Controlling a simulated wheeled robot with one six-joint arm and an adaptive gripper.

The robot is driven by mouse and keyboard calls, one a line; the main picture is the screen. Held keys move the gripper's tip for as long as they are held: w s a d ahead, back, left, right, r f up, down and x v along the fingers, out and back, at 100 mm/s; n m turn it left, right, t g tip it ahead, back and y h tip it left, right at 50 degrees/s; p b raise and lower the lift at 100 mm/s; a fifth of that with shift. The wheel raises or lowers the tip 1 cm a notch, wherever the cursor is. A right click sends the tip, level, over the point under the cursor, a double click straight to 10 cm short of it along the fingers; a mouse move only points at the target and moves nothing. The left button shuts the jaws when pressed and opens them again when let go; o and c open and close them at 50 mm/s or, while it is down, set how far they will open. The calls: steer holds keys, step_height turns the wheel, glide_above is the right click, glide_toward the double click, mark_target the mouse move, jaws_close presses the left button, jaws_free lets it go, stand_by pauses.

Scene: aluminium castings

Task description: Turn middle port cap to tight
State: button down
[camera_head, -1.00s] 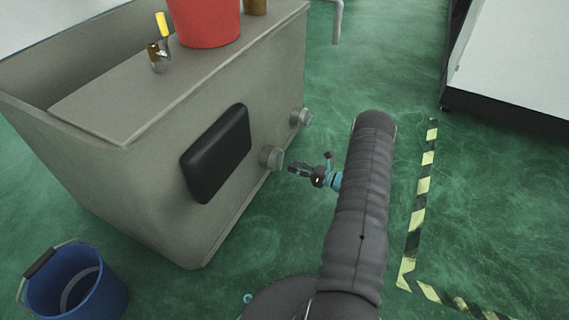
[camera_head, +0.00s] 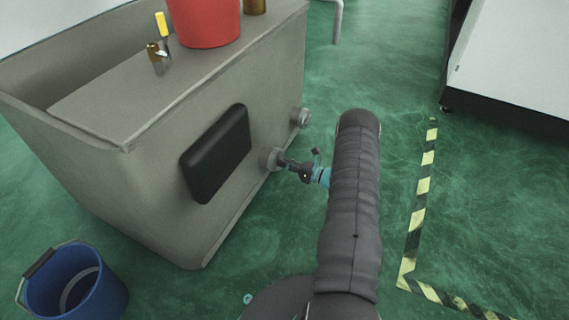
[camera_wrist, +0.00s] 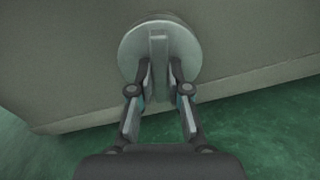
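The port cap at my gripper is a round grey disc (camera_wrist: 133,50) with an upright bar (camera_wrist: 159,62) across its face, seen in the wrist view. In the head view this cap (camera_head: 268,158) is on the tank's side wall, just right of the black panel. My gripper (camera_wrist: 160,72) reaches the cap with one finger on each side of the bar. Whether the fingers press on the bar or leave a small gap cannot be told. In the head view my gripper (camera_head: 285,163) is at the cap's face. A second port cap (camera_head: 303,117) sits farther along the wall.
The grey tank (camera_head: 268,90) carries a red bucket (camera_head: 205,22) and a yellow-handled tool (camera_head: 162,27) on top. A black panel (camera_head: 216,153) sticks out from its wall. A blue bucket (camera_head: 100,295) stands at lower left. Green floor is clear towards the striped tape (camera_head: 424,185).

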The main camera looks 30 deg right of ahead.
steer(key=shift+m, duration=0.3)
steer(key=shift+m+b, duration=1.25)
steer(key=shift+m, duration=5.55)
steer(key=c, duration=1.1)
jaws_free()
steer(key=shift+a, duration=0.1)
